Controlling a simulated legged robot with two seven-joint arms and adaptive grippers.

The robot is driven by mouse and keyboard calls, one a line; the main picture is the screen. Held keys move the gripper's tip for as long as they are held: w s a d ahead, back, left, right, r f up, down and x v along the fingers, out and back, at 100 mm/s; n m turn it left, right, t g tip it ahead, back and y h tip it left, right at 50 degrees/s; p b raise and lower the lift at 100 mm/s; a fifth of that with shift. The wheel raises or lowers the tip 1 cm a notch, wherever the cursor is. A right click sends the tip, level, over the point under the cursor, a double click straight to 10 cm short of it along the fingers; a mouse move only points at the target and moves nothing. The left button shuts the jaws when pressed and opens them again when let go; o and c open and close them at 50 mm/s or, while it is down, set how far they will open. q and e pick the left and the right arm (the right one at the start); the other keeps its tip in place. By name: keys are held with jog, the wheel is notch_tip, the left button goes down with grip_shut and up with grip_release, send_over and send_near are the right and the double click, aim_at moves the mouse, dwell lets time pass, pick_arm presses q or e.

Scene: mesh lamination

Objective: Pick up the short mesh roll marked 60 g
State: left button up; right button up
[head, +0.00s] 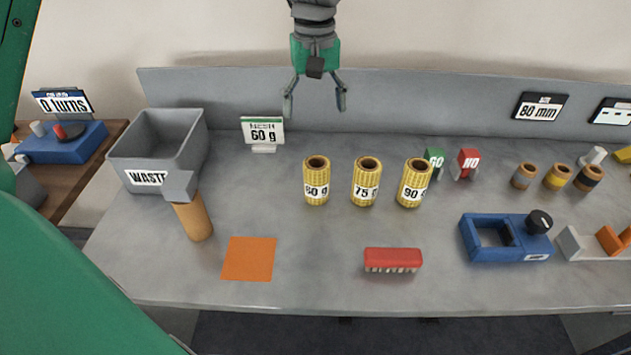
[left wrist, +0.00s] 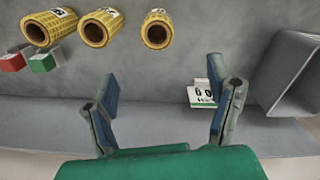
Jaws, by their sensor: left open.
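The yellow mesh roll marked 60 g (head: 316,187) stands upright on the grey bench, leftmost of three short rolls. To its right stand the 75 g roll (head: 366,187) and the 90 g roll (head: 413,188). My left gripper (head: 314,100) is open and empty, behind and above the 60 g roll, fingers pointing down. In the left wrist view the open fingers (left wrist: 160,105) show with nothing between them, and the 60 g roll (left wrist: 157,30) lies beyond them, its open end visible. My right gripper is in neither view.
A sign reading 60 g (head: 263,134) stands near the back panel, beside the grey WASTE bin (head: 158,150). An orange-handled tool (head: 194,212), orange square (head: 249,259), red brush (head: 392,259) and blue fixture (head: 480,250) surround the rolls. Green and red GO/NO blocks (head: 467,163) stand right.

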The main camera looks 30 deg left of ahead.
pick_arm(q)
jog(key=b, duration=0.5)
send_near(318, 166)
jog(key=s+d+r, duration=0.1)
jog(key=s, duration=0.1)
jog(key=f, duration=0.2)
jog(key=a+f, duration=0.1)
jog(key=f, duration=0.1)
jog(key=shift+f, duration=0.15)
jog(key=f, duration=0.2)
jog(key=f+b, duration=0.1)
jog(key=shift+w+d+f, duration=0.15)
jog(key=shift+d+f, duration=0.15)
jog(key=shift+f, duration=0.1)
jog(key=shift+d+f, duration=0.2)
jog(key=shift+d, duration=0.05)
jog(key=shift+f, duration=0.4)
jog(key=f, duration=0.4)
jog(key=shift+w+a+b, duration=0.1)
jog(key=shift+a+b, duration=0.2)
jog(key=shift+b, duration=0.05)
jog(key=shift+a+f, duration=0.15)
jog(key=shift+f, duration=0.1)
jog(key=shift+d+r, duration=0.15)
jog(key=shift+d, duration=0.15)
jog(key=c, duration=1.4)
